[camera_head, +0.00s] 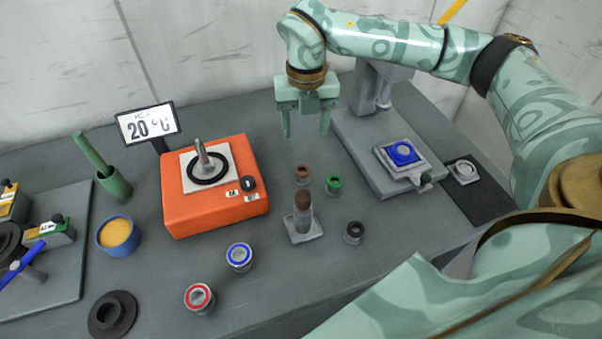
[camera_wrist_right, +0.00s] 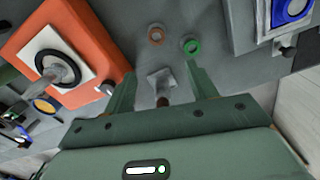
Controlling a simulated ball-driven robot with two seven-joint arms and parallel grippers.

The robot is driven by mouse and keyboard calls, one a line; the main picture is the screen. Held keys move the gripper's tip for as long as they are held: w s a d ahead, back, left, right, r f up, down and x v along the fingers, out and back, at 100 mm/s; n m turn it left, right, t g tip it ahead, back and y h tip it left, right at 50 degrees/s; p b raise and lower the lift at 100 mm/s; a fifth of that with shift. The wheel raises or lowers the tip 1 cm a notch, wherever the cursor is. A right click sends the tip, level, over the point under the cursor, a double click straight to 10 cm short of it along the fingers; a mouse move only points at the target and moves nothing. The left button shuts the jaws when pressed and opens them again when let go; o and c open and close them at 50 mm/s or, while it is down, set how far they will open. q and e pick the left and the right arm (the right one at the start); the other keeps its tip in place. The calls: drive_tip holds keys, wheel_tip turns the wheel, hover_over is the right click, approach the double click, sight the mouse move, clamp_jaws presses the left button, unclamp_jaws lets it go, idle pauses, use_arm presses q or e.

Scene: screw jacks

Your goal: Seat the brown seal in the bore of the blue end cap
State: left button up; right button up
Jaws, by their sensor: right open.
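The brown seal (camera_head: 302,172), a small ring, lies on the bench; it also shows in the right wrist view (camera_wrist_right: 156,34). The blue end cap (camera_head: 403,152) sits in a grey holder on the press base at the right; part of it shows in the wrist view (camera_wrist_right: 291,10). My right gripper (camera_head: 305,132) is open and empty, pointing down above the bench behind the brown seal in the head view. In the wrist view its fingers (camera_wrist_right: 163,84) are apart, with a brown-topped post (camera_wrist_right: 162,100) partly hidden by the gripper body. My left gripper is out of view.
A green ring (camera_head: 333,184) and a black ring (camera_head: 353,232) lie near the brown seal. The brown-topped post (camera_head: 303,202) stands close by on a square foot. An orange heater (camera_head: 215,211) stands left, the press column (camera_head: 366,90) behind right. Two tins (camera_head: 239,257) stand in front.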

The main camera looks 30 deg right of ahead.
drive_tip(key=b, duration=0.1)
hover_over(302, 170)
drive_tip(key=s, duration=0.1)
wheel_tip(302, 170, down, 8)
drive_tip(key=shift+r, duration=0.1)
drive_tip(key=f+b, duration=0.1)
drive_tip(key=f, duration=0.1)
drive_tip(key=w+f, duration=0.1)
drive_tip(key=f, duration=0.2)
drive_tip(key=shift+w+f+b, duration=0.1)
drive_tip(key=shift+f+b, duration=0.15)
drive_tip(key=shift+b, duration=0.15)
drive_tip(key=shift+r, duration=0.1)
drive_tip(key=shift+c, duration=0.6)
drive_tip(key=c, duration=0.9)
